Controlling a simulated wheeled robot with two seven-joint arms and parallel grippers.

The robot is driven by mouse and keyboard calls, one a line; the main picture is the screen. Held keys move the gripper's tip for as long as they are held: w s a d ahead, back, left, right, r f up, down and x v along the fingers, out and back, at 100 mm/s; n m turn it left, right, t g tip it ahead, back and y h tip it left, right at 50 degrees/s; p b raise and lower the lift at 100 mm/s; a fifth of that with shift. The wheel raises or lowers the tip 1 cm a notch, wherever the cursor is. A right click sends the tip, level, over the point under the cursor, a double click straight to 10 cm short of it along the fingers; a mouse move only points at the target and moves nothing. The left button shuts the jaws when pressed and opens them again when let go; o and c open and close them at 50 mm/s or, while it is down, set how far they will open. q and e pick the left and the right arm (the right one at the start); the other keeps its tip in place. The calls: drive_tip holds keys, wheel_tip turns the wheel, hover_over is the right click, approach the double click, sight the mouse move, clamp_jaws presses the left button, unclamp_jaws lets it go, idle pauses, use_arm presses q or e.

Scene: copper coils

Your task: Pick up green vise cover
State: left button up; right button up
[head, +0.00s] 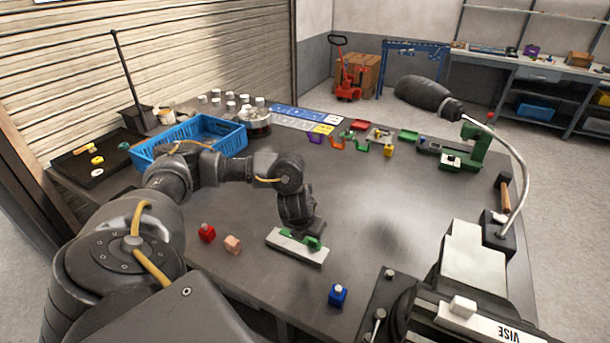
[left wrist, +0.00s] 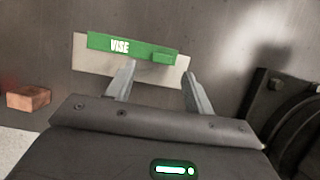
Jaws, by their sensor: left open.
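The green vise cover (left wrist: 145,50), a flat strip with white "VISE" lettering and a small raised green block, lies against a pale plate (left wrist: 86,59) in the left wrist view. In the head view the cover (head: 315,242) is partly hidden by my left gripper (head: 306,229), with the pale plate (head: 292,247) on the table below. My left gripper also shows in the left wrist view (left wrist: 159,72); its fingers are apart with nothing between them, and their tips reach the plate's near edge in the picture. Whether they touch it cannot be told. My right gripper is not in view.
A blue crate (head: 190,140) is at the back left. A vise (head: 475,255) fills the near right. The table's middle right is clear.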

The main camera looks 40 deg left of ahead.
sight(312, 240)
use_arm(q)
drive_tip(key=x, duration=0.5)
drive_tip(key=shift+d, duration=0.1)
drive_tip(key=shift+s, duration=0.1)
drive_tip(key=shift+c, duration=0.4)
drive_tip(key=c, duration=1)
